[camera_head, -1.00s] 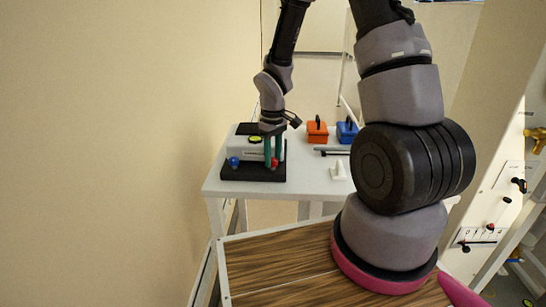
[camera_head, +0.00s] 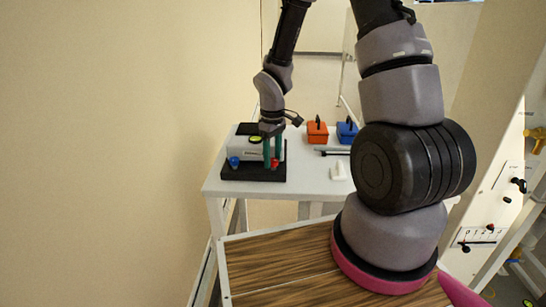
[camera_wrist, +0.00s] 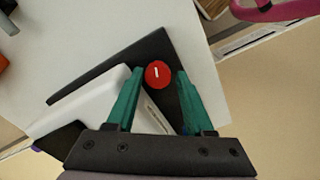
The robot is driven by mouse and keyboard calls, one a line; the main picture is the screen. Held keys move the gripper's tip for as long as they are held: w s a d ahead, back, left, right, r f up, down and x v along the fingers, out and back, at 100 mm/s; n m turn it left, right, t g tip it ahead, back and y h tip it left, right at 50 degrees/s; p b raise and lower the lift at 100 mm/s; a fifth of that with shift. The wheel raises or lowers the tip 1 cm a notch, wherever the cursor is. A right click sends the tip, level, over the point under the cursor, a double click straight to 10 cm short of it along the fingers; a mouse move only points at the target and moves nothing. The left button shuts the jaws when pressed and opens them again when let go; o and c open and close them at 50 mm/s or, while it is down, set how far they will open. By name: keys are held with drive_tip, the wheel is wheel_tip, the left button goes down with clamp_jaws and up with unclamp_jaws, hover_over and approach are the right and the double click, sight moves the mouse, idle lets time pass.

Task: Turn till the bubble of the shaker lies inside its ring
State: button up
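The shaker (camera_head: 243,153) is a white box on a black base plate at the left of the white table. A round yellow-green level (camera_head: 255,139) sits on its top; the bubble inside is too small to make out. A blue knob (camera_head: 234,162) is at its front left and a red knob (camera_head: 275,163) at its front right. My gripper (camera_head: 272,166) points down at the red knob. In the wrist view the red knob (camera_wrist: 158,74), with a white mark, lies between the teal fingers of my gripper (camera_wrist: 160,72), which are apart, with a gap at the right finger.
An orange box (camera_head: 317,133) and a blue box (camera_head: 347,132) with handles stand at the back of the table (camera_head: 305,182). A dark bar (camera_head: 334,152) and a small white piece (camera_head: 338,173) lie in front of them. A wall is close at the left.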

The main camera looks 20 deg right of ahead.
drive_tip(key=shift+w+d, duration=0.15)
idle(0.3)
drive_tip(key=m, duration=1.3)
wheel_tip(320, 180, up, 11)
drive_tip(key=m, duration=0.1)
wheel_tip(320, 180, up, 17)
drive_tip(key=t+y, duration=0.1)
drive_tip(key=t, duration=0.3)
hover_over(273, 160)
drive_tip(key=s+d, duration=0.4)
drive_tip(key=s, duration=0.3)
drive_tip(key=shift+s+d+r+n, duration=0.15)
drive_tip(key=shift+s+r+n, duration=0.25)
drive_tip(key=shift+s+r, duration=0.05)
